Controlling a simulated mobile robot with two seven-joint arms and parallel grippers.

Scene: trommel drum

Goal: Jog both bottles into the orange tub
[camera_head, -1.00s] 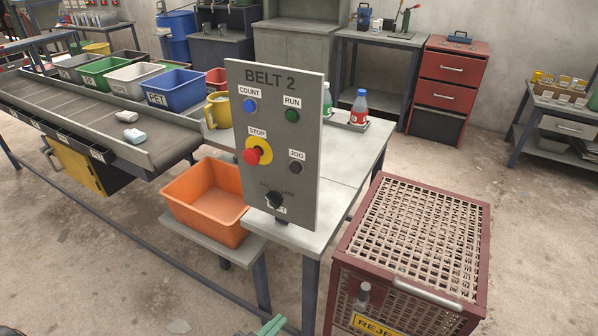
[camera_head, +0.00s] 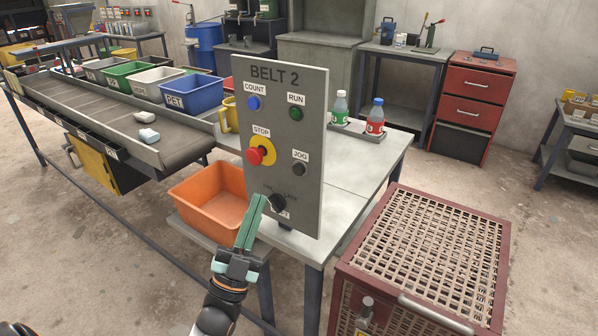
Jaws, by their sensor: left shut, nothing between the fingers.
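Two small pale objects, the farther (camera_head: 145,117) and the nearer (camera_head: 148,135), lie on the grey conveyor belt (camera_head: 98,98) near its right end; their shape is too small to tell for sure. The orange tub (camera_head: 212,205) stands below the belt's end, its right side hidden behind the panel. The grey BELT 2 panel (camera_head: 306,225) carries a black JOG button (camera_head: 299,169), a red STOP button (camera_head: 255,156) and a dark knob (camera_head: 277,203). My left gripper (camera_head: 253,205) is shut and empty, its tips just left of the knob in the picture. My right gripper is out of view.
A clear green-labelled bottle (camera_head: 340,108) and a red-labelled bottle (camera_head: 376,118) stand on a tray on the table (camera_head: 355,165) behind the panel. A red mesh cage (camera_head: 425,240) stands at the right. A blue PET bin (camera_head: 192,93) sits beside the belt.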

